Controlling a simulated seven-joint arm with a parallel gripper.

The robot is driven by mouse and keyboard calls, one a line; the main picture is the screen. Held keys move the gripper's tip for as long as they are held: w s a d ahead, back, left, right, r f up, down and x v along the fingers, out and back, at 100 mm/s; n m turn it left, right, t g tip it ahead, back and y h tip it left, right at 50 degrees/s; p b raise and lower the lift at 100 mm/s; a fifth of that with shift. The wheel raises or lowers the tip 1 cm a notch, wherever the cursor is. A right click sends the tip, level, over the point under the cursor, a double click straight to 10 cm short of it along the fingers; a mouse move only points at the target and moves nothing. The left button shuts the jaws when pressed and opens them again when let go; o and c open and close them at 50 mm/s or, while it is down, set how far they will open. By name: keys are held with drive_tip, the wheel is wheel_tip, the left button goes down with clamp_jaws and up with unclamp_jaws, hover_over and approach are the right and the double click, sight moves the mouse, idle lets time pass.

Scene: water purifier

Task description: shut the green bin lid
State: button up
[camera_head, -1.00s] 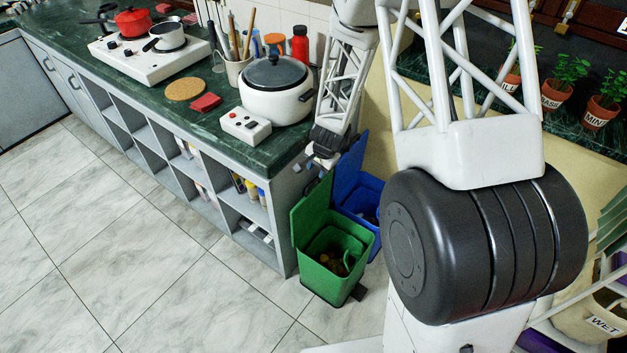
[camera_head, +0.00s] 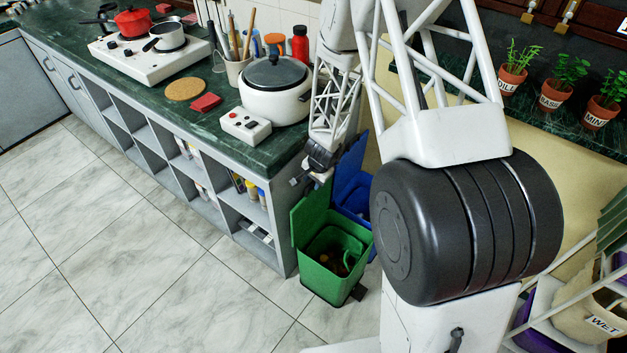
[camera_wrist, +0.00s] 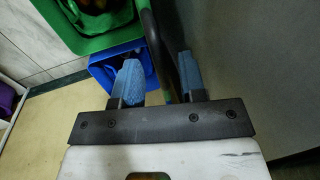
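The green bin (camera_head: 322,284) stands on the floor at the end of the counter, with dark contents inside. Its green lid (camera_head: 307,216) is open and stands upright at the bin's left side. My gripper (camera_head: 302,180) is just above the lid's top edge. In the wrist view, the two fingers of my gripper (camera_wrist: 160,78) are apart. A dark curved edge, seemingly the lid (camera_wrist: 155,45), runs between them; I cannot tell whether they touch it. The wrist view also shows the green bin (camera_wrist: 98,43) at the top.
A blue bin (camera_head: 355,200) with a raised blue lid (camera_head: 351,168) stands right behind the green bin. The counter (camera_head: 262,145) with open shelves is close on the left, bearing a white cooker (camera_head: 275,103). Tiled floor (camera_head: 190,290) in front is clear.

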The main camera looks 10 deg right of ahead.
drive_tip(key=shift+c, duration=0.3)
clamp_jaws()
drive_tip(key=shift+s+d, duration=0.2)
